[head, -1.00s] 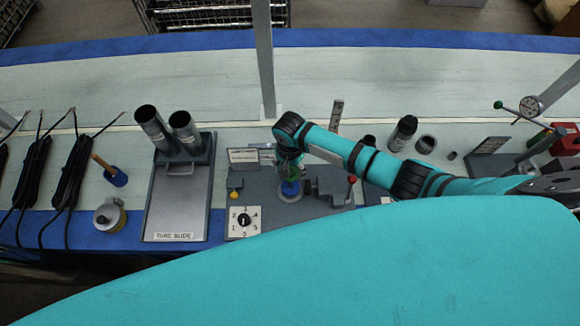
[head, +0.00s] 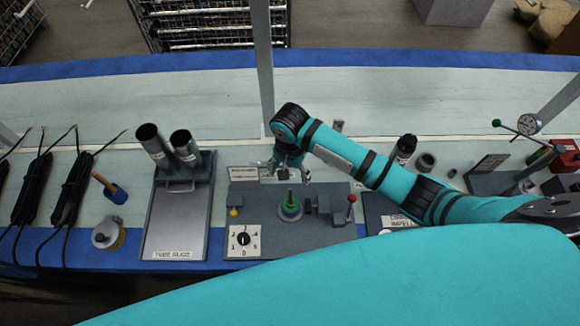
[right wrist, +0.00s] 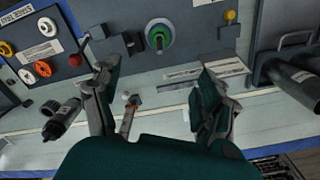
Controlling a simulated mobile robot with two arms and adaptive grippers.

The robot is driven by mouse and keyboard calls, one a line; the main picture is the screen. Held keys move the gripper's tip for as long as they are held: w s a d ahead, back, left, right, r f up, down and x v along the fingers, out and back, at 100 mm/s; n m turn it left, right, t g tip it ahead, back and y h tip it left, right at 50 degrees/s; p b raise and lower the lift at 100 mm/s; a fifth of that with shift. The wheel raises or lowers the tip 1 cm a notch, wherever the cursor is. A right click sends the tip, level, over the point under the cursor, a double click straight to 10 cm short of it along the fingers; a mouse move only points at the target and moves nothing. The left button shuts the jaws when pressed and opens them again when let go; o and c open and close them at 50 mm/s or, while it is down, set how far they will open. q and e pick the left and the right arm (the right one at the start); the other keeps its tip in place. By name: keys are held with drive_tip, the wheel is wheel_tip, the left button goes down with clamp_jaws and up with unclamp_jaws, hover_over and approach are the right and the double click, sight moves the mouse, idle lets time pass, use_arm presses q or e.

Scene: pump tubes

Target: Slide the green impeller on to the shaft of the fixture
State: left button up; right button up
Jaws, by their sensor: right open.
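The green impeller (head: 291,207) sits around the upright shaft (head: 290,193) of the grey fixture (head: 270,235), low in a blue-grey round seat. It also shows in the right wrist view (right wrist: 159,37), with the shaft end at its middle. My right gripper (head: 287,171) is open and empty, behind and apart from the impeller in the head view. In the right wrist view its two fingers (right wrist: 158,80) stand wide apart, with the impeller beyond them. Whether the impeller touches the bottom of its seat I cannot tell. My left gripper is in no view.
A clamp with a red knob (head: 351,198) stands right of the shaft. A dial plate (head: 243,240) lies at the fixture's front left. The tube guide with two tubes (head: 180,205) is to the left. A panel with coloured rings (right wrist: 35,45) shows in the wrist view.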

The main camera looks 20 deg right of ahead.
wheel_tip(320, 180, up, 2)
drive_tip(key=shift+r, duration=0.2)
drive_tip(key=shift+f, duration=0.1)
idle(1.0)
